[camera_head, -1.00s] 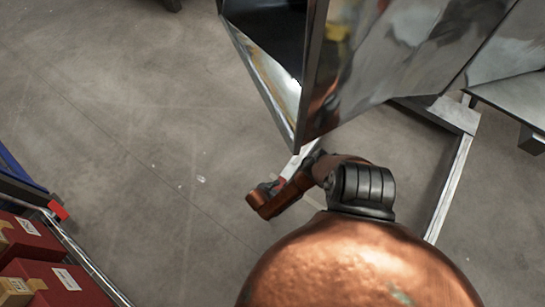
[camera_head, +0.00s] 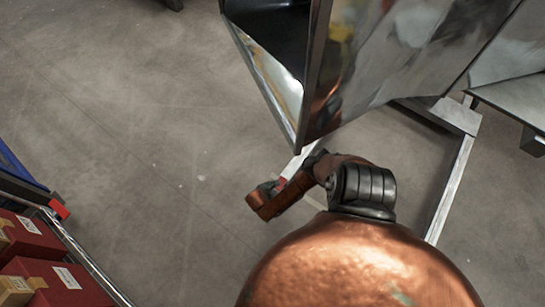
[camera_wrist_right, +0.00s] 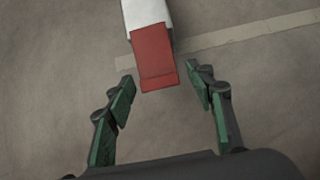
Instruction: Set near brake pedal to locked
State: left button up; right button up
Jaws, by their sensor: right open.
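The near brake pedal is a red block (camera_wrist_right: 154,58) on the end of a pale bar (camera_wrist_right: 146,12) in the right wrist view. A small part of the red pedal (camera_head: 281,183) shows in the head view, below the front corner of the metal machine, largely hidden by my right arm. My right gripper (camera_wrist_right: 161,86) is open, its two green-padded fingers apart on either side of the pedal's near end. The pedal's end reaches about level with the fingertips, and I see no contact. Whether the pedal is at locked cannot be told. My left gripper is out of view.
The shiny metal machine (camera_head: 400,60) stands over the pedal, with a pale floor frame (camera_head: 452,185) at its right. A cart with red boxes (camera_head: 45,275) is at the lower left. The grey floor (camera_head: 120,120) between is clear.

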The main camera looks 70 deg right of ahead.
jog(key=v, duration=1.1)
jog(key=shift+s, duration=0.15)
